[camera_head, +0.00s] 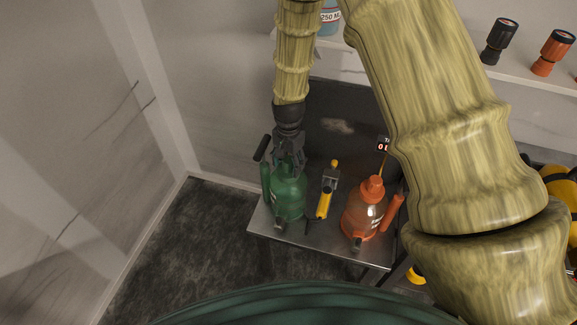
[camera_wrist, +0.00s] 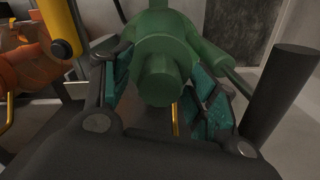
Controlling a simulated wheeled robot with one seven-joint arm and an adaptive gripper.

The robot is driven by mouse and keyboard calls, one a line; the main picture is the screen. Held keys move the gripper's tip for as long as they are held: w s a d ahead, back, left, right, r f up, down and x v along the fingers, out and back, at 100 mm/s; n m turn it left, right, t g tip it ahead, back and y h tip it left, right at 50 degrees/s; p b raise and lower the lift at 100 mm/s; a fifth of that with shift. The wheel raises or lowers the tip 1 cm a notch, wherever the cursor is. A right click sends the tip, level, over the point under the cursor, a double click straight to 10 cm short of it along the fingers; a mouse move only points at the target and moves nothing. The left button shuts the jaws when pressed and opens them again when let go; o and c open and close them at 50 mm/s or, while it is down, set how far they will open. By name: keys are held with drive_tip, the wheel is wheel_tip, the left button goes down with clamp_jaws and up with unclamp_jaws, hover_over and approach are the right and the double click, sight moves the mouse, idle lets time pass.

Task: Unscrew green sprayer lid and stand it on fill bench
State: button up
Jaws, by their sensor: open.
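The green sprayer (camera_head: 289,196) stands upright at the left end of the grey metal bench (camera_head: 309,237). My gripper (camera_head: 289,162) points down over its top and hides most of the lid in the head view. In the wrist view the green lid (camera_wrist: 158,80) sits between the two teal-padded fingers of my gripper (camera_wrist: 165,88). The fingers are spread to either side of it. I cannot tell whether either pad touches it. The lid appears to be on the sprayer.
An orange sprayer (camera_head: 364,213) stands at the bench's right side. A yellow and grey tool (camera_head: 325,196) stands between the sprayers. A dark cylinder (camera_wrist: 281,95) rises close beside my right finger in the wrist view. A shelf (camera_head: 520,72) with dark and orange items is at upper right.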

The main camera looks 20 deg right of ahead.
drive_tip(key=m, duration=0.1)
drive_tip(key=m+p, duration=0.1)
drive_tip(key=shift+r+m, duration=0.25)
drive_tip(key=shift+m, duration=0.15)
drive_tip(key=m+p, duration=0.1)
drive_tip(key=m, duration=0.3)
drive_tip(key=shift+p, duration=0.4)
drive_tip(key=m+p, duration=0.1)
drive_tip(key=m, duration=0.1)
drive_tip(key=shift+m, duration=0.4)
drive_tip(key=shift+f+m+p, duration=0.2)
drive_tip(key=shift+m+p, duration=0.15)
drive_tip(key=shift+m, duration=0.45)
drive_tip(key=c, duration=1.2)
drive_tip(key=shift+o, duration=0.2)
drive_tip(key=n, duration=0.7)
drive_tip(key=shift+p, duration=0.4)
drive_tip(key=n, duration=0.7)
drive_tip(key=shift+r+p, duration=0.1)
drive_tip(key=shift+p, duration=0.2)
drive_tip(key=n, duration=0.7)
drive_tip(key=shift+p, duration=0.35)
drive_tip(key=n, duration=0.6)
drive_tip(key=shift+n+p, duration=0.3)
drive_tip(key=shift+p, duration=0.1)
